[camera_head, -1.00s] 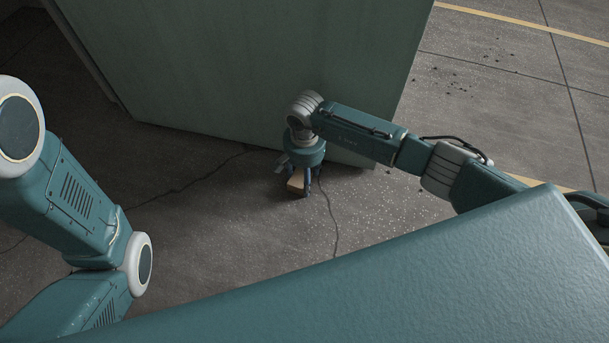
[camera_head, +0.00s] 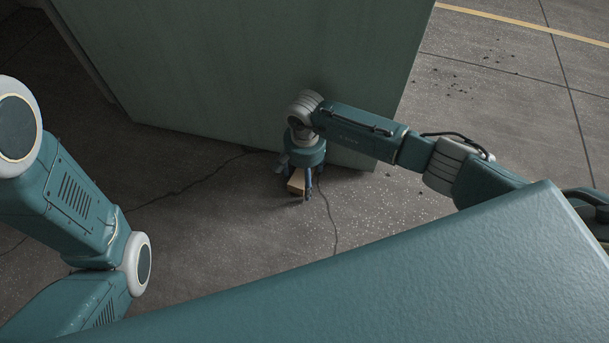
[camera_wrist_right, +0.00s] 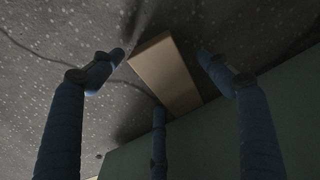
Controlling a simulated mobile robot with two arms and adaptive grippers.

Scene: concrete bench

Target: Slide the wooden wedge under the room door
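The wooden wedge (camera_head: 296,182) is a small tan block on the concrete floor, just in front of the green door's (camera_head: 230,70) bottom edge. In the right wrist view the wedge (camera_wrist_right: 165,72) lies between the three blue fingers of my right gripper (camera_wrist_right: 161,65). Gaps show beside the fingertips, so the gripper looks open around it; contact at the left fingertip is unclear. In the head view my right gripper (camera_head: 298,186) points down over the wedge and hides part of it. The door (camera_wrist_right: 230,125) fills the lower right of the wrist view. My left gripper is out of frame.
The concrete floor (camera_head: 215,235) is clear in front of the door, with thin cracks. Dark crumbs (camera_head: 455,75) lie beyond the door's right edge, near a yellow floor line (camera_head: 520,22). My right forearm passes in front of the door's lower right corner.

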